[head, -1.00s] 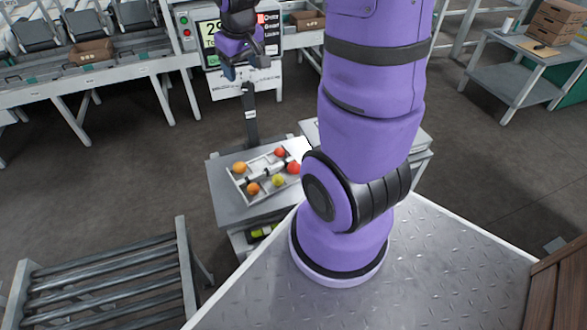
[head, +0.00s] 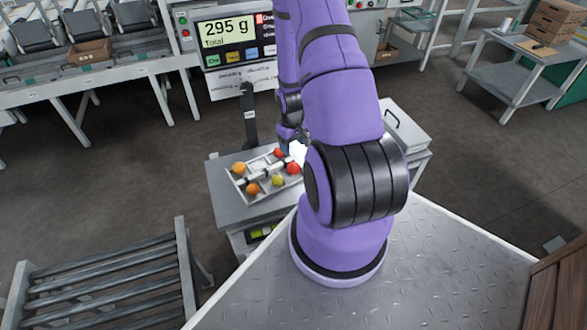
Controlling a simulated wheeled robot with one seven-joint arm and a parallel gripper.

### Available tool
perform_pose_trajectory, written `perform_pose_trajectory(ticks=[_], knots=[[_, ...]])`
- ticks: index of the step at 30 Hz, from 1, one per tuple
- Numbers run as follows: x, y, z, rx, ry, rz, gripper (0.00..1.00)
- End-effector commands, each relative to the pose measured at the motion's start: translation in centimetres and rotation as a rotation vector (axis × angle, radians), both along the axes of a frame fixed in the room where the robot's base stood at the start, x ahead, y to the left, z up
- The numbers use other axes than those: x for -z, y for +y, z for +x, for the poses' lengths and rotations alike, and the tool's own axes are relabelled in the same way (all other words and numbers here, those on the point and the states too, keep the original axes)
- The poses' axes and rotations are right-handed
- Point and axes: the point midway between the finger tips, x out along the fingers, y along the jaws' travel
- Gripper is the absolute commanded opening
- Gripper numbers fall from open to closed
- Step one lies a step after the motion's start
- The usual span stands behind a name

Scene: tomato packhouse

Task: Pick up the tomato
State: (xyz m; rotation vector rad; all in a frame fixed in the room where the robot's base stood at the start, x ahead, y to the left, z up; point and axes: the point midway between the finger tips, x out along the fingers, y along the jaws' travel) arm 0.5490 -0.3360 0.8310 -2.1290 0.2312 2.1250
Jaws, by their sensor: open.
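Several tomatoes lie in a shallow light tray (head: 240,195) on a small grey table. They are a red one at the back (head: 279,153), a red one at the right (head: 293,168), an orange one at the left (head: 239,169), an orange one at the front (head: 252,189) and a yellow-green one (head: 278,181). The pictures do not show which one is meant. My gripper (head: 288,139) is small in view, above the tray's back right corner near the back red tomato. It is open and seems empty; my arm hides part of it.
The grey table (head: 228,209) stands beside a scale display (head: 228,42) reading 295 g. A dark post (head: 249,115) rises behind the tray. A roller conveyor (head: 100,290) is at the front left. Open floor lies left of the table.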

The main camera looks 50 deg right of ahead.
Motion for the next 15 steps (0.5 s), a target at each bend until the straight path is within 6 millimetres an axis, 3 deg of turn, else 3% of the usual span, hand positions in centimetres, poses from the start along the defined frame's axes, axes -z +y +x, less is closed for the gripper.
perform_pose_trajectory(ticks=[15], knots=[[5.7,-0.1,-0.4,0.003,0.005,0.005,0.64]])
